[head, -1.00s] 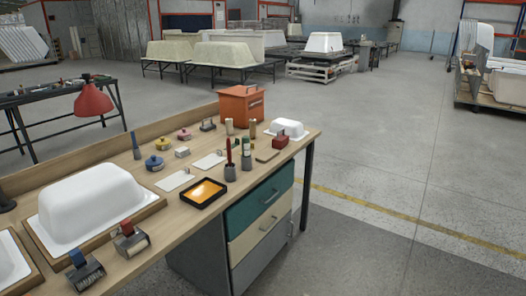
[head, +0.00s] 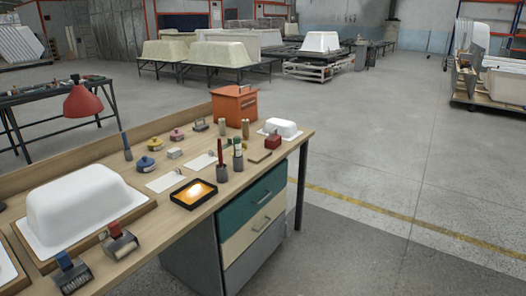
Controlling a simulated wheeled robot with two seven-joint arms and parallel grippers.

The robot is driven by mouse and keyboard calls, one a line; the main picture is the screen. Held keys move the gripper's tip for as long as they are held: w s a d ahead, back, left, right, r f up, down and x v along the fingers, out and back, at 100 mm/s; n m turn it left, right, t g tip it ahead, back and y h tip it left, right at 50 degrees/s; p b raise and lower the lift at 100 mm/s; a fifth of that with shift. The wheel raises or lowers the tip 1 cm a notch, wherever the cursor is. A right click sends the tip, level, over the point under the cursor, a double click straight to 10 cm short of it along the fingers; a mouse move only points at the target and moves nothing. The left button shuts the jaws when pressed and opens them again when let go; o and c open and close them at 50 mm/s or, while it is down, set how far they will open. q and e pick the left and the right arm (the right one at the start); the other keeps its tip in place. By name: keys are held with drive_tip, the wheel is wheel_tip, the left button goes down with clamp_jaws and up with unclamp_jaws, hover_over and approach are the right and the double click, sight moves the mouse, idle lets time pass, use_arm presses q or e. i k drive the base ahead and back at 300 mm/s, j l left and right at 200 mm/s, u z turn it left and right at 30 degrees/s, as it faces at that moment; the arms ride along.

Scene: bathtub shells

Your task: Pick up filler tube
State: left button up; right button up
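No thing in the head view is marked clearly as the filler tube. Small upright tubes stand near the far end of the wooden workbench (head: 135,232). A red tube (head: 219,152) stands tip-up in a dark cup, and a green and white tube (head: 238,146) stands beside it to the right. Two tan cylinders, one at left (head: 222,127) and one at right (head: 245,129), stand behind them. Their labels are too small to read. Neither of my grippers is in view.
A large white shell (head: 82,208) fills the bench's near left. Open floor (head: 400,180) lies right.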

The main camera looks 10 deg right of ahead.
sight(238, 141)
drive_tip(key=i+l+u, duration=0.1)
drive_tip(key=i+u, duration=0.2)
drive_tip(key=i, duration=0.15)
drive_tip(key=i+l+u, duration=0.6)
drive_tip(key=i, duration=0.2)
